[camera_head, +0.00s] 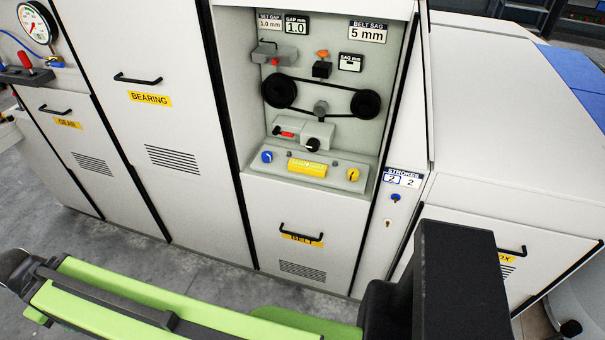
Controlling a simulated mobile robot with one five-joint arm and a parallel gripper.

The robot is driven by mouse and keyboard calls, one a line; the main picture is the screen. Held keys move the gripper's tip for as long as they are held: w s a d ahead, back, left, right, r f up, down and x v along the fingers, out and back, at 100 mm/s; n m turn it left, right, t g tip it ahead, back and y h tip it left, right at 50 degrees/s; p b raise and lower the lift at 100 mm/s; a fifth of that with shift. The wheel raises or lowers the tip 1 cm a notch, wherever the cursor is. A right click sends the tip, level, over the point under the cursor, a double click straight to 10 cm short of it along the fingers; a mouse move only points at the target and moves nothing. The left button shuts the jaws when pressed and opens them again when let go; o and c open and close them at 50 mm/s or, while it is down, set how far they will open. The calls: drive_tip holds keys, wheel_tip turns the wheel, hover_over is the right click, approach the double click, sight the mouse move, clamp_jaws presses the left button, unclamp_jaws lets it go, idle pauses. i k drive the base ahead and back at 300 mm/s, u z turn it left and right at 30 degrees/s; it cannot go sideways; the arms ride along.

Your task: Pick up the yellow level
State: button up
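The yellow level (307,168) lies on the pale sloping ledge (340,183) of the open belt bay in the machine. It is a short yellow bar with a small pale mark in its middle. It sits between a blue knob (267,157) on its left and a yellow knob (353,174) on its right. Nothing covers it. My green arm and a black part of my body fill the bottom of the view, nearer to me than the machine. No gripper fingers show.
Above the ledge are a belt on two black pulleys (279,90) and a grey block with a red-marked lever (290,132). A closed BELT door with a black handle (301,234) is below. Side walls bound the bay. Grey floor (130,262) lies in front.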

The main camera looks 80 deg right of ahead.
sight(297, 165)
drive_tip(key=z, duration=0.5)
drive_tip(key=i, duration=0.3)
drive_tip(key=z, duration=0.75)
